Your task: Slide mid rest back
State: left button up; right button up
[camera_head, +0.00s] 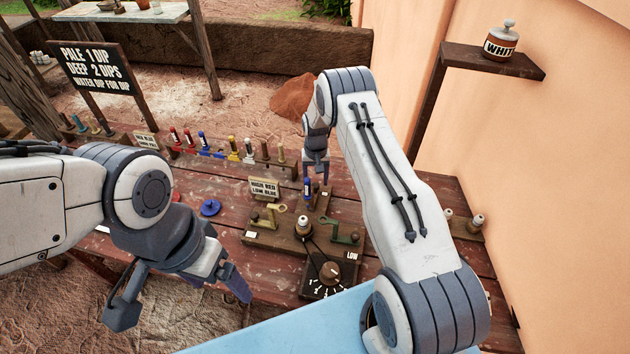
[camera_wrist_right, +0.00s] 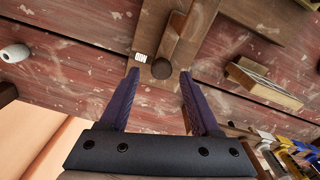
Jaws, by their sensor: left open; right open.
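A dark wooden cross-shaped fixture (camera_head: 282,238) stands on the red-brown table. In the right wrist view, a plank (camera_wrist_right: 210,30) carries a narrow bar with a round dark knob (camera_wrist_right: 161,68) at its end, beside a small white label (camera_wrist_right: 140,57); this looks like the mid rest. My right gripper (camera_head: 316,180) reaches down over the fixture's far arm. Its open fingers (camera_wrist_right: 160,85) lie to either side of the knob, with a gap each side. My left gripper (camera_head: 185,300) is open and empty, low at the front left, away from the fixture.
Olive brackets stand on the fixture's left (camera_head: 268,216) and right (camera_head: 342,233). A white-topped bottle (camera_head: 303,226) stands between them. A dial box (camera_head: 330,273) sits in front. A small sign (camera_head: 263,188) and a row of coloured tubes (camera_head: 232,147) lie behind and left.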

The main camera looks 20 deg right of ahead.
notch_tip(320, 180, up, 10)
jog(key=b, duration=0.3)
jog(key=shift+f, duration=0.1)
jog(key=s+a+r+n+b, duration=0.1)
jog(key=s+a+r+n, duration=0.2)
jog(key=s+a+r, duration=0.45)
jog(key=s+a+r+n+b, duration=0.1)
jog(key=s+a+r+n, duration=0.3)
jog(key=s+a, duration=0.55)
jog(key=s+a+r+n+b, duration=0.1)
jog(key=s+n, duration=0.1)
jog(key=s, duration=0.8)
jog(key=s+a+r+n+y, duration=0.1)
jog(key=s+a+n, duration=0.1)
jog(key=s, duration=0.9)
jog(key=shift+s+a+r+b, duration=0.15)
jog(key=shift+r+b, duration=0.15)
jog(key=shift+b, duration=0.1)
